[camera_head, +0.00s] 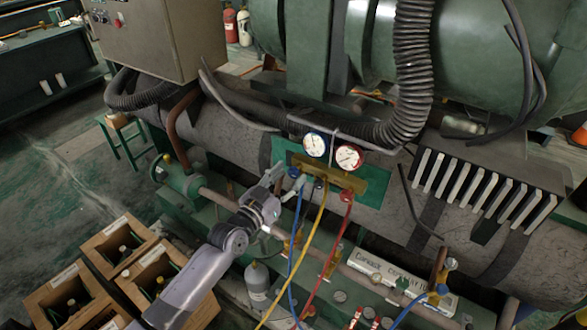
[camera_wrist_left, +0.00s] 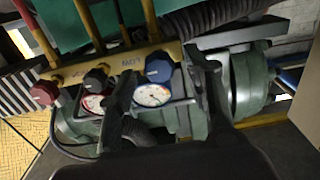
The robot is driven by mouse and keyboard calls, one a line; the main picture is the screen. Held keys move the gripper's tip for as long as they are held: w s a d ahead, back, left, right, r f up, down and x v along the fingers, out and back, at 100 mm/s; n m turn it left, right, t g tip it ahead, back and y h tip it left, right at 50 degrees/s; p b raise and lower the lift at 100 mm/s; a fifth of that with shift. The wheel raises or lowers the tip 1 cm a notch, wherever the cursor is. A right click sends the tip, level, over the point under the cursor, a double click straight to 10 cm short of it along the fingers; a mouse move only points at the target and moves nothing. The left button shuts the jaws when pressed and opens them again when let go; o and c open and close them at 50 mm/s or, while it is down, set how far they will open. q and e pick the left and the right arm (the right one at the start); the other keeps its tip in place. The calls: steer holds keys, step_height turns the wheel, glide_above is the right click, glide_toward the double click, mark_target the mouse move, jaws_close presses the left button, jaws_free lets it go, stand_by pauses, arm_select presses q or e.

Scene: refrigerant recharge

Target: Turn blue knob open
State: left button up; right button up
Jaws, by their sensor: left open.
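The brass gauge manifold (camera_head: 318,168) is mounted on a green plate, with a blue-rimmed gauge (camera_head: 315,144) and a red-rimmed gauge (camera_head: 350,157). The blue knob (camera_head: 293,172) is at the manifold's left end. It also shows in the left wrist view (camera_wrist_left: 158,70), with a dark knob (camera_wrist_left: 96,79) and a red knob (camera_wrist_left: 43,92) to its left. My left gripper (camera_head: 285,181) is open at the blue knob. In the wrist view its dark fingers lie on either side of the knob; I cannot tell whether they touch it. My right gripper is not in view.
Blue, yellow (camera_head: 311,240) and red hoses hang below the manifold, close to my left gripper. A thick corrugated hose (camera_head: 413,70) passes above right. Wooden crates with bottles (camera_head: 118,246) stand at lower left. A grey cabinet (camera_head: 160,38) is at upper left.

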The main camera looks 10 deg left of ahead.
arm_select(q)
steer(key=shift+x, duration=1.4)
jaws_close()
